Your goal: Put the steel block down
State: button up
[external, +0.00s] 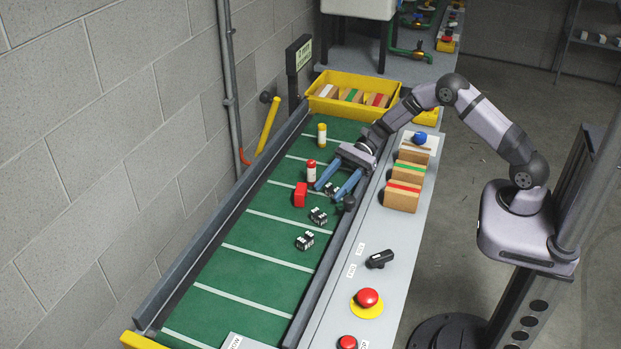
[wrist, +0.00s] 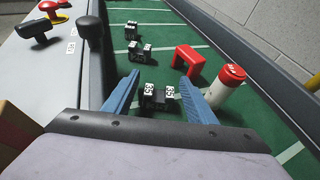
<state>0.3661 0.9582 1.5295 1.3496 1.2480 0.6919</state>
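A dark block with white number labels (external: 333,188), which I take for the steel block, sits on the green belt (external: 262,237). It also shows in the wrist view (wrist: 159,97), between the two blue fingers. My gripper (external: 332,190) is low over the belt with its fingers apart, one on each side of this block. Narrow gaps seem to show beside the block, and it looks upright on the belt. Two similar dark blocks, one nearer (external: 318,215) and one farther along (external: 305,240), stand on the belt apart from my gripper.
A red bridge-shaped block (external: 300,195) and a red-and-white cylinder (external: 311,171) stand close beside my gripper. A yellow-and-white cylinder (external: 322,134) is farther back. A black knob post (wrist: 91,27) stands by the belt's edge. The belt's front part is clear.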

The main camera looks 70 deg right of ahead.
jog(key=shift+s+f, duration=0.2)
jog(key=shift+f, duration=0.2)
jog(key=shift+r+p, duration=0.45)
jog(key=shift+r, duration=0.05)
jog(key=v, duration=0.4)
jog(key=b+v, duration=0.1)
jog(key=v, duration=0.3)
jog(key=b+v, duration=0.1)
jog(key=v, duration=0.3)
jog(key=shift+w+r, duration=0.25)
jog(key=shift+r, duration=0.1)
jog(key=s+a+r+n+g+h+p, duration=0.1)
jog(key=s+a+n+g+h+p, duration=0.1)
jog(key=s, duration=0.4)
jog(key=s+a+r+n+g+h+p, duration=0.1)
jog(key=s+a+n+g+h+p, duration=0.1)
jog(key=s+n, duration=0.4)
jog(key=s+a+r+n+g+h+p, duration=0.2)
jog(key=s+a+n+h, duration=0.2)
jog(key=s+n, duration=0.2)
jog(key=shift+s+a+r+h+p, duration=0.1)
jog(key=shift+s+a+h+p, duration=0.1)
jog(key=shift+h+p, duration=0.1)
jog(key=s+d+n+h+p, duration=0.2)
jog(key=s+n+h+p, duration=0.1)
jog(key=s+n, duration=0.5)
jog(key=shift+s+d+r+n+t+h, duration=0.2)
jog(key=shift+s+d+n+t+h, duration=0.1)
jog(key=shift+h, duration=0.2)
